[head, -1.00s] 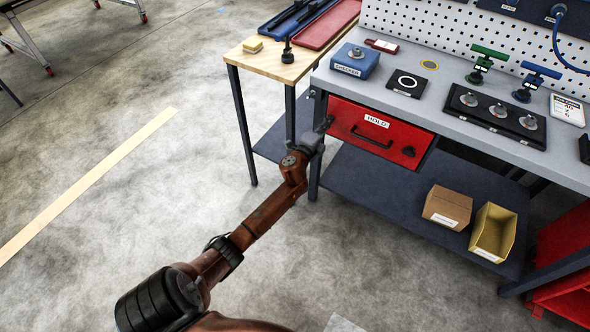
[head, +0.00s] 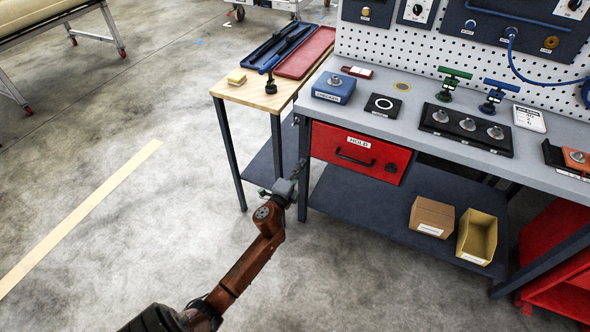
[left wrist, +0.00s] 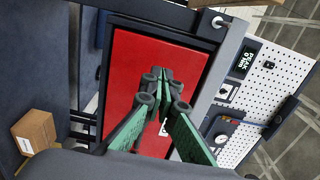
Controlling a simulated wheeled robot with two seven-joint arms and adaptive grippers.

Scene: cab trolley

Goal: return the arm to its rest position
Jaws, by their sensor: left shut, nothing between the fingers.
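My left arm comes in from the bottom of the head view. Its left gripper (head: 300,172) is in front of the workbench, near the left leg, low and left of the red HOLD drawer (head: 358,150). In the left wrist view, the green fingers of the left gripper (left wrist: 165,92) come together and hold nothing. The red drawer front (left wrist: 125,75) shows behind the fingers there. The drawer looks closed in the head view. My right gripper is in neither view.
The grey workbench (head: 450,165) carries a blue checker box (head: 334,88) and a black tray with several round knobs (head: 465,144). A wooden side table (head: 262,92) stands left. A cardboard box (head: 432,215) and a yellow bin (head: 477,238) sit on the lower shelf.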

